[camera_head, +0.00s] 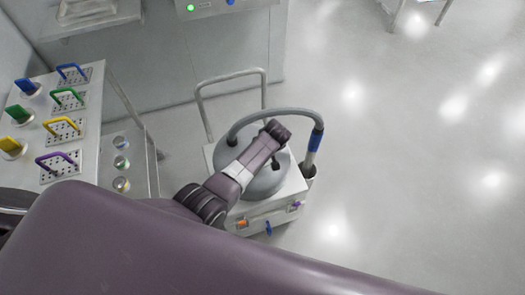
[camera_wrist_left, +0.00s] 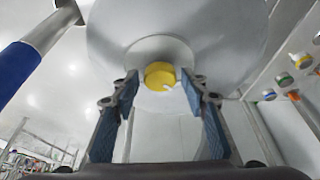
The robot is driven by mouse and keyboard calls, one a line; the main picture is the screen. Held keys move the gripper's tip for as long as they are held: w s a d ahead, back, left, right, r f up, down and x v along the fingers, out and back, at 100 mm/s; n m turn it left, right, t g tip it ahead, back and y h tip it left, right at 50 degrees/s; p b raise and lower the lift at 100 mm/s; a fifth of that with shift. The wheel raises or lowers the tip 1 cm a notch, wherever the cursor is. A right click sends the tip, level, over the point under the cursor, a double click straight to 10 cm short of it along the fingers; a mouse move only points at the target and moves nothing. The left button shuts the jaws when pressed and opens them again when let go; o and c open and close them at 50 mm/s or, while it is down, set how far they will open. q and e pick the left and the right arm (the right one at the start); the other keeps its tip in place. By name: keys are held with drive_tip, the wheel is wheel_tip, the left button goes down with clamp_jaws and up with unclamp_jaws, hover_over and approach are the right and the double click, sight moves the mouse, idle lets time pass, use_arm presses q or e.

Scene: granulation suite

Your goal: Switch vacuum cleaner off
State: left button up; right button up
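The vacuum cleaner (camera_head: 266,182) is a grey drum on a white boxy base with a grey hose, seen in the middle of the head view. My left arm reaches over its top and hides part of it. In the left wrist view a round yellow knob (camera_wrist_left: 159,76) with a small white pointer mark sits on the pale body of the vacuum cleaner (camera_wrist_left: 215,35). My left gripper (camera_wrist_left: 159,88) is open, its blue-padded fingers on either side of the knob, with a small gap visible on each side. The head view hides these fingers. My right gripper is not in view.
A pale table (camera_head: 88,128) at the left holds several perforated plates with coloured handles. The vacuum cleaner's push handle (camera_head: 231,76) rises behind it; the hose (camera_head: 262,114) arches over the drum to a blue cuff (camera_head: 315,141).

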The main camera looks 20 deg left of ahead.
use_arm(q)
drive_tip(key=shift+o, duration=0.6)
drive_tip(key=shift+r, duration=0.15)
drive_tip(key=shift+s+d+r, duration=0.2)
drive_tip(key=shift+r, duration=0.4)
drive_tip(key=v, duration=1)
drive_tip(key=shift+r, duration=0.15)
drive_tip(key=shift+s, duration=0.15)
